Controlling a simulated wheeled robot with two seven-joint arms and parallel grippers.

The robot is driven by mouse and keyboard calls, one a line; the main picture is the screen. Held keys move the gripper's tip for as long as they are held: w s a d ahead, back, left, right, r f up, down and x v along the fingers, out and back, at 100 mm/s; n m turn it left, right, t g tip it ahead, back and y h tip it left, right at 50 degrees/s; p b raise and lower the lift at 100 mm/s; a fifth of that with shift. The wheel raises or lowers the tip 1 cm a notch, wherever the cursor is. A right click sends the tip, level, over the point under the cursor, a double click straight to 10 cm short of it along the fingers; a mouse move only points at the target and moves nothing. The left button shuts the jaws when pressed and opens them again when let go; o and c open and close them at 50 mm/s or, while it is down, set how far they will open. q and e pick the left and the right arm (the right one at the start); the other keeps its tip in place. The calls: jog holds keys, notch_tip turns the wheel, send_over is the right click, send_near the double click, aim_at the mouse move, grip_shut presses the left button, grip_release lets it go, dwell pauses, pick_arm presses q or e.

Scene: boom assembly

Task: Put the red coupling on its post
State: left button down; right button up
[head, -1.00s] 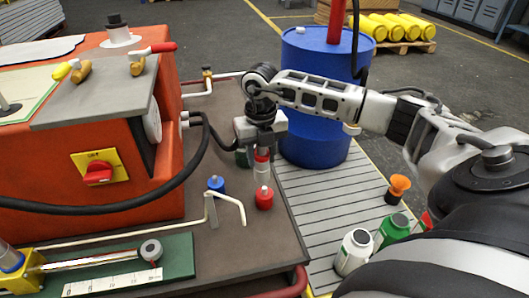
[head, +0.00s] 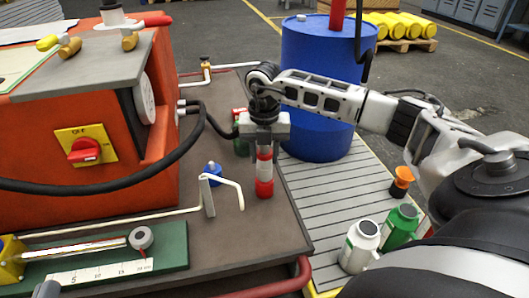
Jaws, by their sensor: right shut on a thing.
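My right gripper (head: 264,142) comes in from the right and points down over the table. The coupling is upright, directly above the red post base (head: 264,188), and the two look in line. My left gripper is not in view.
The orange machine (head: 80,190) with a black cable fills the left. A blue drum (head: 318,90) stands behind. White (head: 360,247) and green (head: 400,228) bottles stand at the right.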

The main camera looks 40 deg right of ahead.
jog(key=shift+w+p, duration=0.1)
jog(key=shift+p, duration=0.3)
dwell(1.2)
jog(key=shift+f, duration=0.65)
dwell(0.5)
jog(key=o, duration=1)
jog(key=shift+c, duration=0.2)
